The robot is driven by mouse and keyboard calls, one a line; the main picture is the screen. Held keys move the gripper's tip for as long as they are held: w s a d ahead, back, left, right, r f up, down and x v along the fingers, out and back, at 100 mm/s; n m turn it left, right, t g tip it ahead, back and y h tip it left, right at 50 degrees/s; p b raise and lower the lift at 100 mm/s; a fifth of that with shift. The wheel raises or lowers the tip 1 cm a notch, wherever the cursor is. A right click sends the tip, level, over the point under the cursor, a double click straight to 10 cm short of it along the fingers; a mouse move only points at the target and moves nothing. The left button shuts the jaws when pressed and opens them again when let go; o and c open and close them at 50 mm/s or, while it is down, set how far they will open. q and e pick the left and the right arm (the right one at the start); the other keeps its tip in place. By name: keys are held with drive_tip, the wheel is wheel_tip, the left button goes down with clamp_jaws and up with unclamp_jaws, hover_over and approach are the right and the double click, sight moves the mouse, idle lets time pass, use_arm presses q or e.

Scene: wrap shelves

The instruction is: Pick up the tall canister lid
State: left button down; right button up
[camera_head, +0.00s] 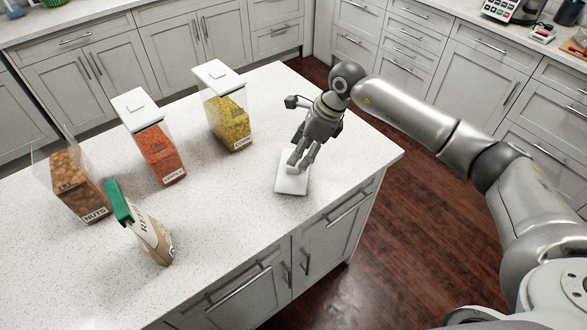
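A flat white lid (291,183) lies on the counter near its right front edge. My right gripper (299,161) comes down over the lid from the upper right, with its fingertips at the back half of the lid. The fingers hide part of the lid, so I cannot tell whether they hold it or how far apart they are. The clear canister labelled NUTS (80,191) stands open at the far left, with brown contents and no lid on it. My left gripper is not in view.
A canister with orange contents (160,150) and one with yellow contents (230,120) have white lids on. A bag with a green top (152,240) stands near the front. The counter (225,205) between these and the lid is clear.

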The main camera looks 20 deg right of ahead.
sight(293, 172)
drive_tip(key=p+x, duration=0.2)
drive_tip(key=x, duration=0.1)
drive_tip(key=shift+s+f, duration=0.1)
drive_tip(key=shift+f, duration=0.1)
drive_tip(key=shift+a+f, duration=0.2)
drive_tip(key=shift+f, duration=0.4)
drive_tip(key=c, duration=1.1)
